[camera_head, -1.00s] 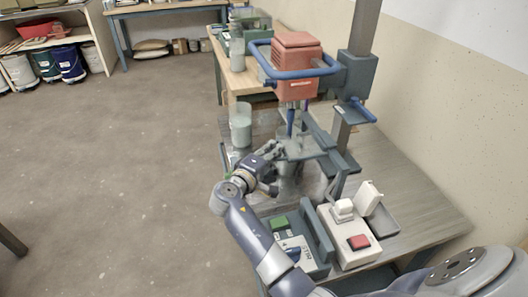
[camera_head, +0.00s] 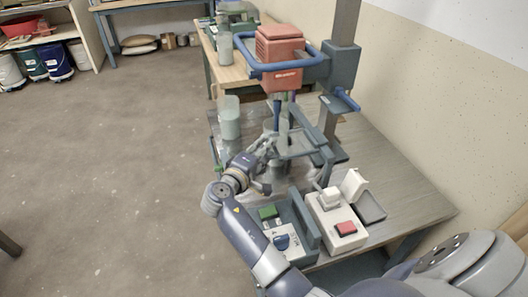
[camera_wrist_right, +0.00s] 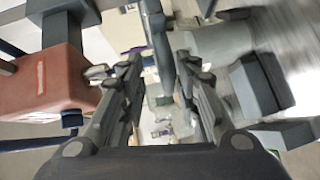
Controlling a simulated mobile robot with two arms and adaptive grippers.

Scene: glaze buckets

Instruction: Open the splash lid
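The red mixer head (camera_head: 281,52) with its blue handle bar (camera_head: 262,68) hangs above the bench on a grey column; it also shows at the left of the right wrist view (camera_wrist_right: 50,85). Below it, a pale, partly see-through piece that looks like the splash lid (camera_head: 286,137) surrounds the shaft; its edges are hard to make out. My right gripper (camera_head: 268,146) is at the lid's near left side; I cannot tell whether it touches. In the right wrist view its fingers (camera_wrist_right: 160,65) are apart, with a thin grey bar showing between them. My left gripper is out of view.
A white control box with a red button (camera_head: 346,228) and a teal box with a green button (camera_head: 268,212) stand at the bench's near end. A translucent container (camera_head: 230,118) stands at the left edge. The floor (camera_head: 110,180) left is clear.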

